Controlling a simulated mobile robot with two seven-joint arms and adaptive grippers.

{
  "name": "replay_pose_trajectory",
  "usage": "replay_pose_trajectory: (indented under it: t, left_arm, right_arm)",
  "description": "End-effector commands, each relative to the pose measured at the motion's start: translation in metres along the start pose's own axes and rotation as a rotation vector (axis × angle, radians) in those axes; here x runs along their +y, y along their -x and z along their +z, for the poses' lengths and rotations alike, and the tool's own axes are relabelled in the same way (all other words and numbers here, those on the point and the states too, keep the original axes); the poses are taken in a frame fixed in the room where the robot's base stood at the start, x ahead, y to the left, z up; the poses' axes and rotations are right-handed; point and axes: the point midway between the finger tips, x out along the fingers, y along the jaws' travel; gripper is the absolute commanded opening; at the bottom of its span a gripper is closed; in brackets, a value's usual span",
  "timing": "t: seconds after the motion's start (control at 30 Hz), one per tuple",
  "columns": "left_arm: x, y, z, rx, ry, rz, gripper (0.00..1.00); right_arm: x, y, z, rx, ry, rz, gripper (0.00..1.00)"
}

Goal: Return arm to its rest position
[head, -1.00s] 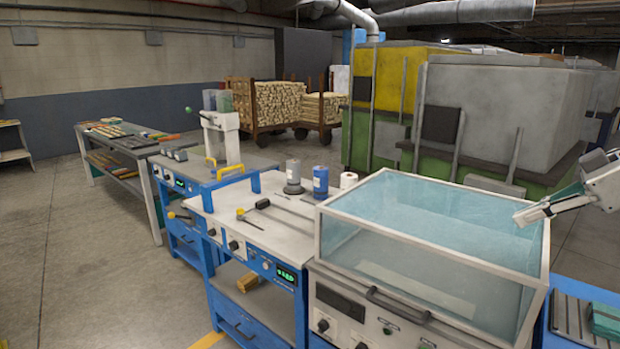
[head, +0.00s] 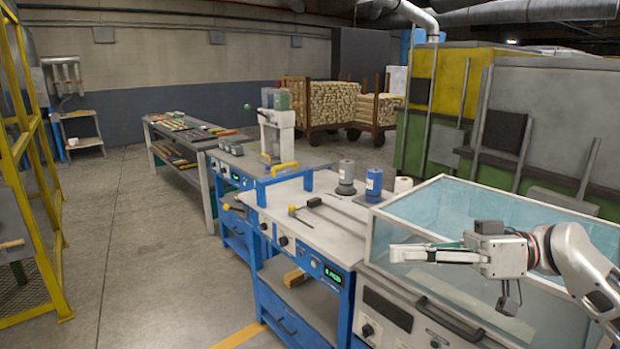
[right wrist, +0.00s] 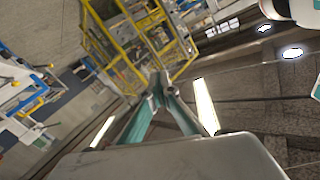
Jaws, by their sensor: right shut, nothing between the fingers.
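My right arm comes in from the right in the head view, in front of the clear-covered machine (head: 470,215). My right gripper (head: 398,253) points left, with its fingers together and nothing between them. In the right wrist view the closed teal fingers (right wrist: 160,90) meet at their tips, with the yellow frame and ceiling lights beyond. My left gripper does not show in any view.
Blue workbenches run leftward from the machine, with a grey bottle (head: 346,178) and a blue bottle (head: 374,184) on the bench top. A yellow frame (head: 52,180) stands at the left. The floor (head: 140,250) between is clear.

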Motion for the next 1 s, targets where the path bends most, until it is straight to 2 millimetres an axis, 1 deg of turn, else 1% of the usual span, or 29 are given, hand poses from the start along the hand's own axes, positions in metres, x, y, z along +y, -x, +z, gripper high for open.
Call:
replay_pose_trajectory:
  t: [0.03,0.1,0.3,0.33,0.4,0.47,0.57,0.67,0.77,0.8,0.87,0.9,0.97,1.0]
  left_arm:
    - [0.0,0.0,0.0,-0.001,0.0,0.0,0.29]
    - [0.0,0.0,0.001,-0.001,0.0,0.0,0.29]
    - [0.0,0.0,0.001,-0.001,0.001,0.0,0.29]
    - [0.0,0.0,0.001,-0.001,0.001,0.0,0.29]
    - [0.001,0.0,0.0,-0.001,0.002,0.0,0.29]
    - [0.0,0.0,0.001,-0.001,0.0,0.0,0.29]
    - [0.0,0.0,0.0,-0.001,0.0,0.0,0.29]
    - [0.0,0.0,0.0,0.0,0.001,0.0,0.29]
    - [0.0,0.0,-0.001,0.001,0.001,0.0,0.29]
    - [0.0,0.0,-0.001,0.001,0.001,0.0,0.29]
    - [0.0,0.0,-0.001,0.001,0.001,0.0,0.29]
    - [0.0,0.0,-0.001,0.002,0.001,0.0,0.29]
    - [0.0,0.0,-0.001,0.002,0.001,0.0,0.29]
    - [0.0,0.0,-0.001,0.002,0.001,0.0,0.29]
  right_arm:
    - [-0.007,-0.014,-0.004,0.025,-0.002,-0.038,0.0]
    - [-0.016,-0.029,-0.009,0.052,-0.005,-0.08,0.0]
    - [-0.04,-0.066,-0.022,0.123,-0.012,-0.189,0.0]
    - [-0.035,-0.067,-0.016,0.121,-0.02,-0.173,0.0]
    - [-0.014,-0.066,0.006,0.104,-0.04,-0.1,0.0]
    - [0.001,-0.067,0.023,0.093,-0.052,-0.046,0.0]
    - [0.027,-0.066,0.054,0.072,-0.072,0.048,0.0]
    - [0.054,-0.062,0.091,0.044,-0.092,0.154,0.0]
    - [0.082,-0.054,0.137,0.01,-0.109,0.279,0.0]
    - [0.093,-0.049,0.158,-0.008,-0.115,0.335,0.0]
    - [0.109,-0.039,0.192,-0.038,-0.119,0.42,0.0]
    - [0.118,-0.031,0.214,-0.059,-0.119,0.478,0.0]
    - [0.129,-0.018,0.247,-0.093,-0.114,0.56,0.0]
    - [0.135,-0.008,0.268,-0.116,-0.109,0.612,0.0]
